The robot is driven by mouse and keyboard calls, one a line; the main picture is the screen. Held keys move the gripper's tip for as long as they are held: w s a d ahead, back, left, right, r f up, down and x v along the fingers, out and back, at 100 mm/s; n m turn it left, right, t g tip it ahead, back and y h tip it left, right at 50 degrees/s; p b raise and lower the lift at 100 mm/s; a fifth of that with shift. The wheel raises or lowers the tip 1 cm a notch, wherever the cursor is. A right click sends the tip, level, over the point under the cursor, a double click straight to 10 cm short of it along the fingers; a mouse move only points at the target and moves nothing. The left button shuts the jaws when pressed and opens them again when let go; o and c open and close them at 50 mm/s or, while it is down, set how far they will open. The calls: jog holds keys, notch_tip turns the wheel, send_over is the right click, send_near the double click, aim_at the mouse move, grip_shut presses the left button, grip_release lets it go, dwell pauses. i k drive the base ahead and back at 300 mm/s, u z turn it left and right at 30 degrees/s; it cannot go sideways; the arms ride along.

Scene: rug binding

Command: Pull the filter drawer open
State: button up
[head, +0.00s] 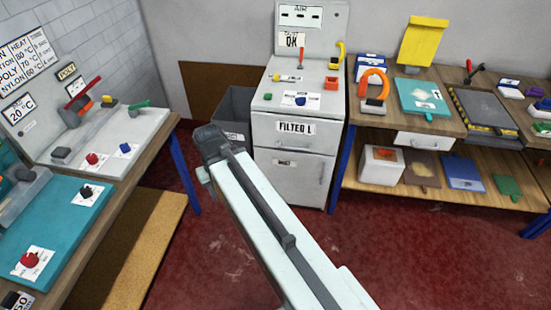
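The filter drawer (270,134) is the upper front panel of a white cabinet (265,98) at the back centre. It bears a label reading roughly "FILTEQ L" and looks flush and shut. A thin dark line, perhaps its handle or the seam, runs below the label. My pale arm rises from the bottom edge to a dark grey joint left of the cabinet in the picture. The arm's end passes in front of the cabinet's lower left side. My gripper's fingers cannot be made out.
Below the drawer is a door panel (285,180) with an upright handle. A dark grey bin (236,105) stands left of the cabinet. Workbenches stand on the left (150,150) and right (436,122). Red floor (390,245) is open in front of the cabinet and right bench.

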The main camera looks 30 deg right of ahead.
aim_at(274, 130)
jog(key=u, duration=0.15)
jog(key=i, duration=1)
jog(key=z, duration=0.2)
